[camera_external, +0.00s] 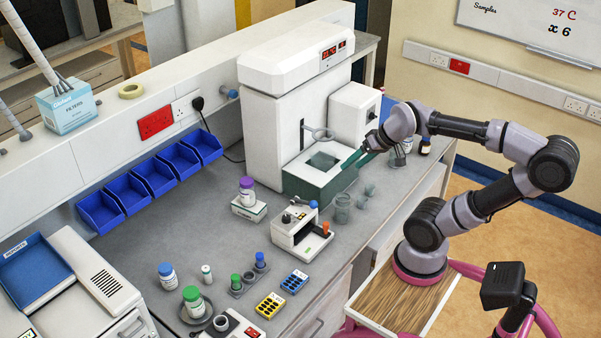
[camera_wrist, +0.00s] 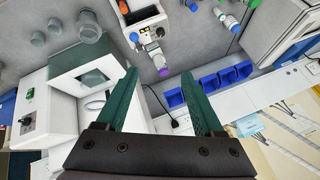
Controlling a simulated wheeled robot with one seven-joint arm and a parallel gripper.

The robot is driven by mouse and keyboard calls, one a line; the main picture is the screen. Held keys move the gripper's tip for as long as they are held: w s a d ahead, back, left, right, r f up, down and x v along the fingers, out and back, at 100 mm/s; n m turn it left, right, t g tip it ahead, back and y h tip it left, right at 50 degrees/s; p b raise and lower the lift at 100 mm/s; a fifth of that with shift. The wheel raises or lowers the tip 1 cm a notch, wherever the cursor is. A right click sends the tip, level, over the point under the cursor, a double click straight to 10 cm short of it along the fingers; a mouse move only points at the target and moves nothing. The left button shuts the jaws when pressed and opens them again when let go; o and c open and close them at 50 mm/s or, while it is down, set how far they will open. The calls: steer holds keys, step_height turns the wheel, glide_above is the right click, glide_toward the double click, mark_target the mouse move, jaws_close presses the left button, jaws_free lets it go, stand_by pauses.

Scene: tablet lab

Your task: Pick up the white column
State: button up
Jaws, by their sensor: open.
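My gripper (camera_external: 357,160) is open and empty, its dark green fingers above the bench beside the large white machine. In the wrist view the gripper (camera_wrist: 158,72) shows both fingers spread wide. No thing is clearly marked as the white column. The tallest white upright is the body (camera_external: 275,140) of the machine. Small white upright things include a purple-capped bottle (camera_external: 247,191) on a white box, a blue-capped bottle (camera_external: 168,277) and a small slim vial (camera_external: 206,273). The purple-capped bottle (camera_wrist: 157,57) appears between and beyond the fingertips in the wrist view.
A white device (camera_external: 300,232) with an orange knob stands mid-bench. Glass jars (camera_external: 342,212) stand near the machine's front. Blue bins (camera_external: 152,178) line the back. Blue and yellow racks (camera_external: 270,305) and a green-capped bottle (camera_external: 193,302) are at the front. Bare bench lies left of the box.

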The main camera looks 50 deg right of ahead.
steer(key=w+a+f+m+g+y, duration=0.3)
steer(key=w+a+f, duration=0.3)
steer(key=w+a, duration=0.35)
steer(key=w+a+f+m+g+y, duration=0.35)
steer(key=w+a+f, duration=0.25)
steer(key=w+a, duration=0.4)
steer(key=w+a+f+m+g+y, duration=0.1)
steer(key=w+a+f+y, duration=0.15)
steer(key=w+f, duration=0.2)
steer(key=w+a+f+m+y, duration=0.1)
steer(key=w+a+f+m, duration=0.1)
steer(key=w+a+f, duration=0.3)
steer(key=m+y, duration=0.2)
steer(key=m, duration=0.2)
glide_toward(207, 275)
steer(key=shift+w+a+r+t, duration=0.25)
steer(key=shift+a+r+t, duration=0.1)
steer(key=shift+a, duration=0.25)
steer(key=shift+a+f, duration=0.2)
steer(key=x, duration=1)
steer(key=shift+a+f, duration=0.1)
steer(key=shift+a, duration=0.2)
jaws_close()
